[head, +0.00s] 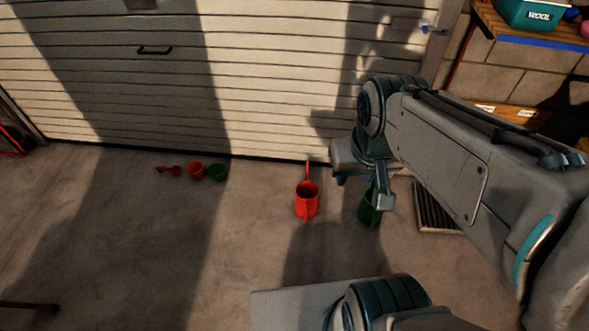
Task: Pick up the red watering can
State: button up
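The red watering can (306,205) stands on the concrete floor near the garage door, with a thin red part reaching from it towards the door. My gripper (363,191) is to the right of the red can and apart from it. Its two fingers are spread, with nothing seen between them. A green container (369,210) shows behind and below the fingers, partly hidden by them. I cannot tell how high my gripper is above the floor.
A small red item (169,171), an orange pot (196,169) and a green pot (217,173) are by the door (270,80) at left. A floor grate (432,208) lies at right. A wooden shelf holds a teal "WOOL" box (527,14).

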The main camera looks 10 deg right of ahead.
aim_at(306, 206)
jog(key=k, duration=0.6)
jog(key=u, duration=0.75)
jog(key=i, duration=0.55)
jog(key=u, duration=0.65)
jog(key=i, duration=0.65)
jog(key=z, duration=0.7)
jog(key=i, duration=0.65)
jog(key=z, duration=0.65)
